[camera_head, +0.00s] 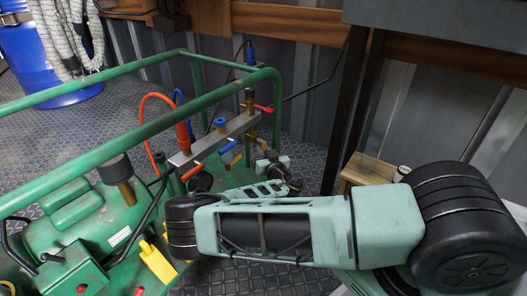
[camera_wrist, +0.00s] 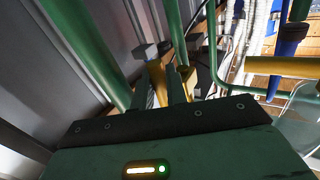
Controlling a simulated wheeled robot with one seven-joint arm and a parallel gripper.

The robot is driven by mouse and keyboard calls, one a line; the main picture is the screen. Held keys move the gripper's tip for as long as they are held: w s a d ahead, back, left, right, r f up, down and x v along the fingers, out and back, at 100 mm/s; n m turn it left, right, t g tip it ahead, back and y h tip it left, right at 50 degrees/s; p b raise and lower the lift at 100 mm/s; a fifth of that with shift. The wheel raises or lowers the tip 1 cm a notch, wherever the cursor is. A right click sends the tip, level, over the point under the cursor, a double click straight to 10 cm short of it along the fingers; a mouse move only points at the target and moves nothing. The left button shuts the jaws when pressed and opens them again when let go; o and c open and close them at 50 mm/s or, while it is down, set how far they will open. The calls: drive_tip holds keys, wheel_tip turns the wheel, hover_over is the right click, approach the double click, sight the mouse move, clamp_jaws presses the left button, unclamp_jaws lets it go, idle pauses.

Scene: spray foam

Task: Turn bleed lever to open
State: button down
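A grey manifold bar (camera_head: 216,138) crosses the green frame in the head view. It carries a red lever (camera_head: 263,109), a blue lever (camera_head: 228,147), an orange-red lever (camera_head: 191,172) and brass fittings. Which one is the bleed lever is not marked. My gripper (camera_head: 262,160) is low beside the bar's far right end, close to the brass fittings. In the wrist view, its two dark fingers (camera_wrist: 160,88) stand apart, with a brass part (camera_wrist: 157,78) seen between them. Whether they touch it is unclear. Another brass part shows right of the fingers.
Green frame rails (camera_head: 150,130) run around the manifold, and one thick rail (camera_wrist: 85,50) passes close to my gripper's left in the wrist view. An orange hose (camera_head: 145,115) loops beside the bar. A wooden stool (camera_head: 372,170) stands behind my arm. Corrugated walls close off the back.

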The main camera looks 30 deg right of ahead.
drive_tip(key=shift+r+p, duration=0.1)
drive_tip(key=shift+p, duration=0.2)
drive_tip(key=shift+d+p, duration=0.15)
drive_tip(key=shift+p, duration=0.25)
drive_tip(key=shift+n+t+p, duration=0.3)
drive_tip(key=shift+n+p, duration=0.05)
drive_tip(key=shift+n, duration=0.05)
drive_tip(key=c, duration=1.5)
unclamp_jaws()
